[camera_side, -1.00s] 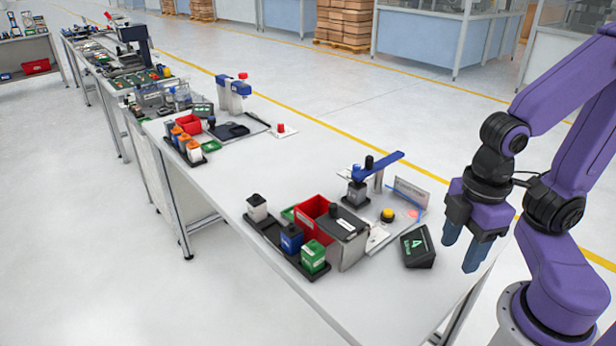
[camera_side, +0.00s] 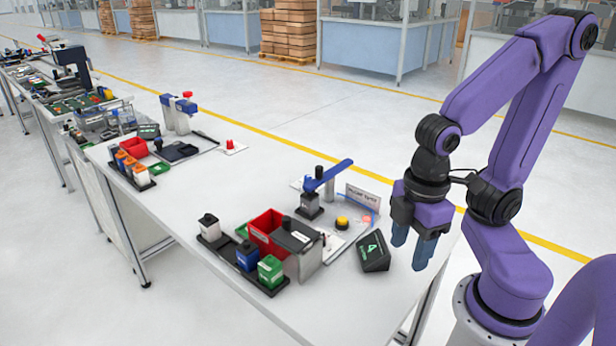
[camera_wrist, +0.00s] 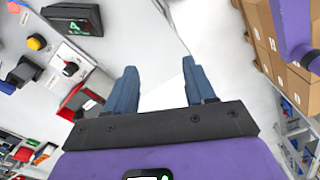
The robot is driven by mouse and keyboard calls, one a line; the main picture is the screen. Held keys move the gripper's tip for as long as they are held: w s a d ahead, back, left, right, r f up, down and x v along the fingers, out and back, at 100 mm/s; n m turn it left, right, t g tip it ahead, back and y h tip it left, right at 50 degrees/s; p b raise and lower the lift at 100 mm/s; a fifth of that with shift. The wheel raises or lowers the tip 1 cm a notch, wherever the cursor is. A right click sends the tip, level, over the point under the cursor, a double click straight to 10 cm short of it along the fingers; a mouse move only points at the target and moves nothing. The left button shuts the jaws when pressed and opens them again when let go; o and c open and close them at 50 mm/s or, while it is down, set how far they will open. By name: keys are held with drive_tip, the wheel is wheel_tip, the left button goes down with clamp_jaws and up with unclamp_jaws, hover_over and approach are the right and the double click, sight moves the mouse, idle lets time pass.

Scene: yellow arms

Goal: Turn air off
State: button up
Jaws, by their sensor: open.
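My gripper (camera_side: 412,250) hangs over the right end of the bench, fingers pointing down, apart and empty. In the wrist view, its two blue fingers (camera_wrist: 157,88) have a clear gap between them. Left of it in the side view stands a fixture with a blue lever (camera_side: 330,175) and a yellow button (camera_side: 342,222). The wrist view shows the yellow button (camera_wrist: 37,42) beside a white panel (camera_wrist: 68,54) with a small dark knob. I cannot tell which control is for the air. My gripper touches none of them.
A dark display with a green 4 (camera_side: 374,251) stands close left of my gripper. A red bin (camera_side: 266,232) and several coloured containers sit farther left. The bench's front edge is bare (camera_side: 345,310). A red button (camera_side: 229,144) lies farther back.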

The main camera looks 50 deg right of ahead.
drive_tip(key=w+r+m+t+h, duration=0.2)
drive_tip(key=w+m, duration=1.2)
drive_tip(key=w, duration=1.3)
drive_tip(key=m+g+h, duration=0.1)
drive_tip(key=m+h, duration=0.2)
drive_tip(key=m, duration=1)
hover_over(308, 177)
drive_tip(key=s+a, duration=0.2)
drive_tip(key=a, duration=0.5)
wheel_tip(308, 177, down, 3)
drive_tip(key=x, duration=1.7)
drive_tip(key=shift+w, duration=0.1)
clamp_jaws()
